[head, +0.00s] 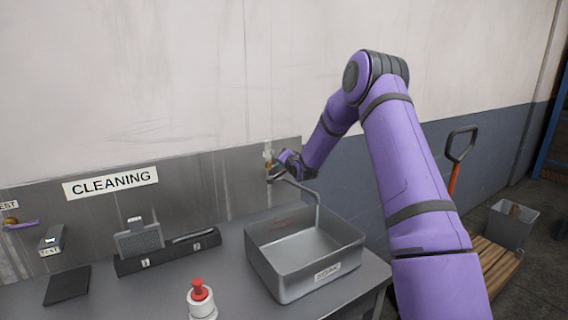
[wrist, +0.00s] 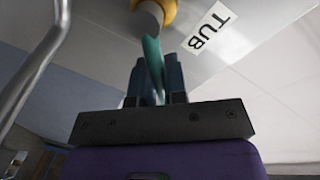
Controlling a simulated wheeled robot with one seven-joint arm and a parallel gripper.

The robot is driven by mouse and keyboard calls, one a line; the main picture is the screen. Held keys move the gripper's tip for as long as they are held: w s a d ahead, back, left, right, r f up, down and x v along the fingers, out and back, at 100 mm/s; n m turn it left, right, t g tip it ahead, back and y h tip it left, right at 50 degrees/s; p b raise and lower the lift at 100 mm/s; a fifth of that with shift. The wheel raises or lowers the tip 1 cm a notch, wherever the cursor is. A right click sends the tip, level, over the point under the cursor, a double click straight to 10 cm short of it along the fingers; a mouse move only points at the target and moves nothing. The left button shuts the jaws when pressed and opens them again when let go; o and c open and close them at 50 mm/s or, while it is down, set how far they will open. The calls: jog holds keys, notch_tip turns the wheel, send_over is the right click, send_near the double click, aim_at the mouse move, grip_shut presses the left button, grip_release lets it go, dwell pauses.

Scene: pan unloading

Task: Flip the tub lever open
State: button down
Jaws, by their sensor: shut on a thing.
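The teal tub lever (wrist: 152,58) hangs from a round metal hub with a yellow collar (wrist: 168,12), beside a "TUB" label (wrist: 209,33) on the wall panel. My gripper (wrist: 155,80) has its two dark fingers on either side of the lever and is shut on it. In the head view my gripper (head: 276,172) is at the wall panel above the back of the grey metal tub (head: 320,278). The lever is mostly hidden there behind the gripper. A bent metal spout (head: 306,189) reaches over the tub.
A red-topped white bottle (head: 202,300) stands left of the tub. A black holder (head: 165,254) with a grey block and the "CLEANING" sign (head: 110,182) are farther left. Another lever, purple (head: 24,225), is on the panel's left end. The tub stands near the counter's right edge.

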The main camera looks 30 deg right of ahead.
jog(key=a+n, duration=0.1)
jog(key=n, duration=0.1)
jog(key=a+r+n, duration=0.1)
jog(key=n, duration=0.2)
jog(key=shift+r+t+h, duration=0.2)
jog(key=shift+t+h, duration=0.1)
jog(key=shift+h, duration=0.1)
jog(key=shift+s+a+r+n+t+h, duration=0.15)
jog(key=shift+a+n, duration=0.15)
jog(key=shift+n, duration=0.4)
jog(key=shift+w+a+f+n+t+h, duration=0.1)
jog(key=shift+a+n, duration=0.25)
jog(key=shift+n, duration=0.35)
jog(key=shift+s+a+r+n+t+h, duration=0.15)
jog(key=shift+a+n, duration=0.15)
jog(key=shift+n, duration=0.4)
jog(key=shift+w, duration=0.1)
jog(key=c, duration=1.2)
grip_release()
jog(key=shift+o, duration=0.2)
jog(key=s+a, duration=0.1)
jog(key=s, duration=0.9)
jog(key=shift+s+a, duration=0.3)
jog(key=shift+s, duration=0.05)
